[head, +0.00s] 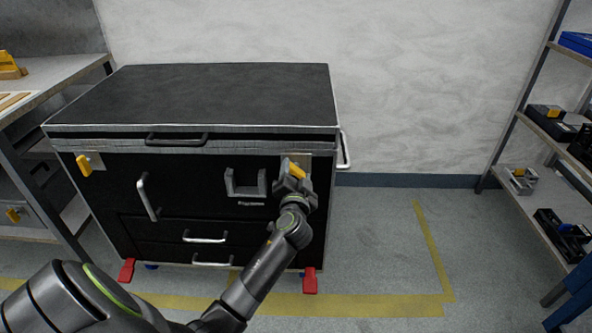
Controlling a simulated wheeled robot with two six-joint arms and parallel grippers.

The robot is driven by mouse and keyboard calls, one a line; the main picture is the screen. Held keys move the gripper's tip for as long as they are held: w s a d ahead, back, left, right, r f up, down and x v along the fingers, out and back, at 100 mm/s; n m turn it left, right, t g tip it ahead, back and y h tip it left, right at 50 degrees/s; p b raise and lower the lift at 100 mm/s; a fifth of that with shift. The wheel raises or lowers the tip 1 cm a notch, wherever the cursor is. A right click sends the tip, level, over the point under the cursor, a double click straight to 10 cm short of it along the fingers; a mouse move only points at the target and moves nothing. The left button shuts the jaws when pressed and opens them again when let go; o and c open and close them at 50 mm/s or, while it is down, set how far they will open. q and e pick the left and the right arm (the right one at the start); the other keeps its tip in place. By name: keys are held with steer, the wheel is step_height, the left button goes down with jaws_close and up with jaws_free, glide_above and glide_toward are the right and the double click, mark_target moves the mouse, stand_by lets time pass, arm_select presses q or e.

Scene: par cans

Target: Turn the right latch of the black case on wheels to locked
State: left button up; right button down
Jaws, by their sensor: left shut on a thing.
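The black case on wheels (200,95) stands against the wall with its front facing me. Its right latch (297,170) has a yellow handle on a pale plate near the front's upper right corner, and the handle is tilted. My left gripper (292,183) is shut on this handle and covers its lower part. The left latch (84,165), also yellow, sits near the front's upper left corner, closer to upright. My right gripper is not in view.
A grey bracket (245,183) sticks out of the front just left of my gripper. A side handle (345,150) and red pedals (310,281) stick out too. A workbench (60,82) stands left, a shelf rack (545,132) right. Floor right of the case is clear.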

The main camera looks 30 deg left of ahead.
arm_select(q)
steer(key=m+p, duration=0.2)
steer(key=m, duration=0.2)
steer(key=shift+m, duration=0.4)
steer(key=shift+d+f+m+p, duration=0.15)
steer(key=shift+m+p, duration=0.75)
steer(key=shift+m, duration=1.4)
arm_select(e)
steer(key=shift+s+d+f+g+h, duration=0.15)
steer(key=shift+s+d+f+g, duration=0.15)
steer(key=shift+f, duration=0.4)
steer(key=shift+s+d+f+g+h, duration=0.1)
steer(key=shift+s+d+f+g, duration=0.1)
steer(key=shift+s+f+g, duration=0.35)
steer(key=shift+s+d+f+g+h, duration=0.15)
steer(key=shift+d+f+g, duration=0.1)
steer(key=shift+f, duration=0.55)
arm_select(q)
steer(key=o, duration=1)
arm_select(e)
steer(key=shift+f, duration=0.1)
arm_select(q)
steer(key=shift+f, duration=0.1)
